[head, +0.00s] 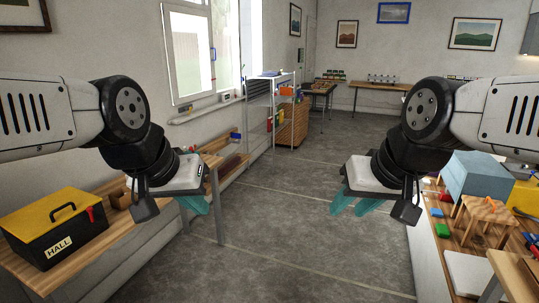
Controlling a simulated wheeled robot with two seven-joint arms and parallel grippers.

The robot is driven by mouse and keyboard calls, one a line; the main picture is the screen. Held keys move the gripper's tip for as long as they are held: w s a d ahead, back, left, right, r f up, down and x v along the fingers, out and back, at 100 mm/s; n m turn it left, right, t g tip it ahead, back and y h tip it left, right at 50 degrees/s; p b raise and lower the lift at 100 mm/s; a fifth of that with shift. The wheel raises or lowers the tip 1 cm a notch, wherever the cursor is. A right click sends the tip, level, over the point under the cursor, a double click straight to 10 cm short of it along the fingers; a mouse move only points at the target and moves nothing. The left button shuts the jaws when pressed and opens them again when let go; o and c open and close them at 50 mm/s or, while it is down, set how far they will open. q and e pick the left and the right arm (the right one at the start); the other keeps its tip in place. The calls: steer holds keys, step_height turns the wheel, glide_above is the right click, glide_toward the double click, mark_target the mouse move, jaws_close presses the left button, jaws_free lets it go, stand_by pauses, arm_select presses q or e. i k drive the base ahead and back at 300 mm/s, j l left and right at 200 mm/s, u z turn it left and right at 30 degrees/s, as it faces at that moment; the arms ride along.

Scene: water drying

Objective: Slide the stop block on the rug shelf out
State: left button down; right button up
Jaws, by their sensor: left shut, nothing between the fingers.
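My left gripper (195,204) has teal fingers, is shut and empty, and hangs over the floor near the end of the left wooden bench. My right gripper (354,201), also teal-fingered, hangs over the floor at the right, left of the workbench. It holds nothing that I can see, and whether its fingers are apart is unclear. A low wooden shelf (233,167) with dark reddish items stands by the left wall behind my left gripper. It may be the rug shelf, but I cannot tell. I cannot make out a stop block; my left gripper and arm hide part of that area.
A black and yellow toolbox (56,229) marked HALL sits on the left bench. A metal rack (260,104) and wooden cabinet (293,122) stand further back. A blue-grey box (478,177) and small blocks lie on the right workbench. The floor (285,225) between is clear.

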mark_target(234, 136)
steer(key=i+l+z, duration=0.15)
steer(key=i+z, duration=0.2)
steer(key=i, duration=0.7)
steer(key=i+j+z, duration=0.15)
steer(key=i+z, duration=0.2)
steer(key=i, duration=0.65)
steer(key=i+u, duration=0.2)
steer(key=i, duration=0.35)
steer(key=i+u, duration=0.2)
steer(key=i, duration=0.3)
steer(key=i+u, duration=0.2)
steer(key=i, duration=0.35)
steer(key=i+l+u, duration=0.2)
steer(key=i, duration=0.3)
steer(key=i+j, duration=0.1)
steer(key=i, duration=1.9)
steer(key=i+u, duration=0.2)
steer(key=u, duration=0.35)
